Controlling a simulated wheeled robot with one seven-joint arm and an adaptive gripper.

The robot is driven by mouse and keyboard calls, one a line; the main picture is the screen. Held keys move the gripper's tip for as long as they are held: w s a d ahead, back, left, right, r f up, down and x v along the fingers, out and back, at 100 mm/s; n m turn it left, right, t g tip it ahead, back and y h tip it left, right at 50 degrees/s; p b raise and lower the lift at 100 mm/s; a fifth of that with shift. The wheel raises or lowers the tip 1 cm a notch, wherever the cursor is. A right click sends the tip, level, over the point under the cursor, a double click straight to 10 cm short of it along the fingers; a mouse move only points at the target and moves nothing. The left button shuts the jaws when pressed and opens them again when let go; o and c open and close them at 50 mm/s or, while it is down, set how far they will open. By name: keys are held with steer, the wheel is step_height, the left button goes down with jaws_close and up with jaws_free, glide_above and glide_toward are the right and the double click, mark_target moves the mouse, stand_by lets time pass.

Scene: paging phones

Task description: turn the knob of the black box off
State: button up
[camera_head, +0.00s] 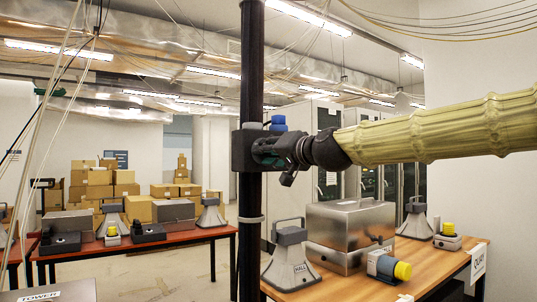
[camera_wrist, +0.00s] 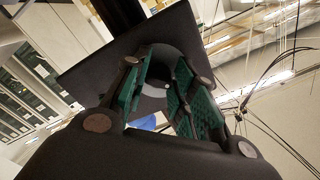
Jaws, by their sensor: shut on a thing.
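The black box (camera_head: 243,152) is fixed to a dark upright pole in the middle of the head view. It also fills the middle of the wrist view as a dark tilted plate (camera_wrist: 100,72). A dark round knob (camera_wrist: 160,58) stands out from its face. My gripper (camera_head: 272,150) reaches in from the right at the box's right side. In the wrist view its green-padded fingers (camera_wrist: 168,82) lie on both sides of the knob and are shut on it. The fingers partly hide the knob, and its turn position cannot be told.
The pole (camera_head: 252,60) runs from ceiling to floor. A wooden table (camera_head: 425,262) with a metal case (camera_head: 350,222) and devices stands below right. A red-brown table (camera_head: 185,236) stands at left.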

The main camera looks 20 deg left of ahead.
steer(key=shift+f, duration=0.1)
steer(key=o, duration=1)
steer(key=shift+o, duration=0.2)
steer(key=v, duration=1.2)
